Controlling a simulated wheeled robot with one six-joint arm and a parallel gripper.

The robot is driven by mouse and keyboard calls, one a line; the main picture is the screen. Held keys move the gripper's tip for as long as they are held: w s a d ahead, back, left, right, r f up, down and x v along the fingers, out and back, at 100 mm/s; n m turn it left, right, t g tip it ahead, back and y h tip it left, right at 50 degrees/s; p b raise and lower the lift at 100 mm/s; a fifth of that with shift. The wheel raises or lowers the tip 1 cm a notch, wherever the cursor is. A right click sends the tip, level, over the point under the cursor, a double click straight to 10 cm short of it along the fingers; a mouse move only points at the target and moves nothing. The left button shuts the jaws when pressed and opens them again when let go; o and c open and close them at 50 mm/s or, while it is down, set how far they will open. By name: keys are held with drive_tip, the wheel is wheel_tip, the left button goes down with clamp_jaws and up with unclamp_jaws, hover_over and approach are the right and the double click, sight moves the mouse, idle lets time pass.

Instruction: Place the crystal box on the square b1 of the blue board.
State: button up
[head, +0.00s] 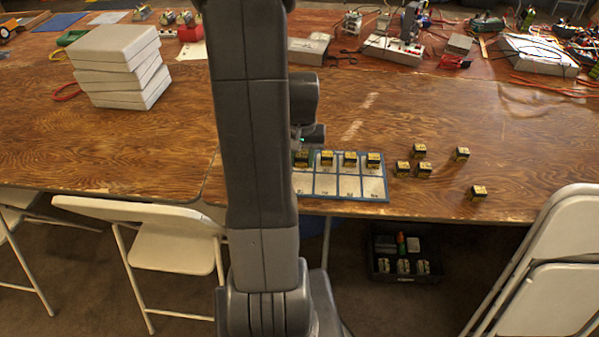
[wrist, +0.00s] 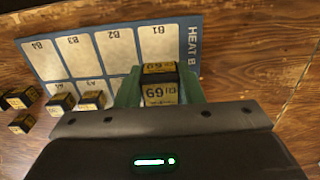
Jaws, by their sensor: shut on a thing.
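The crystal box (wrist: 160,88), a small black and yellow box with large printed digits, is between the green fingers of my gripper (wrist: 160,92), which is shut on it. In the head view the held box (head: 302,158) is at the far-row left end of the blue board (head: 340,199), partly behind my arm. I cannot tell whether it touches the board. In the wrist view, square b1 (wrist: 157,38) is bare, lying just beyond the box. Squares b2 to b4 are bare too. Similar boxes (wrist: 92,100) stand on the A row.
Several loose similar boxes (head: 425,170) stand on the wooden table (head: 470,110) right of the board. A stack of pale cases (head: 120,65) is at the back left. Folding chairs (head: 170,245) and a black crate (head: 403,275) are below the front edge.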

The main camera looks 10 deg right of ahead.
sight(302, 156)
wheel_tip(302, 156, down, 8)
drive_tip(key=shift+r, duration=0.2)
idle(0.3)
drive_tip(key=shift+f+b, duration=0.25)
drive_tip(key=shift+b, duration=0.05)
drive_tip(key=o, duration=1)
drive_tip(key=shift+r, duration=0.1)
wheel_tip(302, 156, up, 12)
drive_tip(key=shift+r+p, duration=0.15)
drive_tip(key=shift+p, duration=0.4)
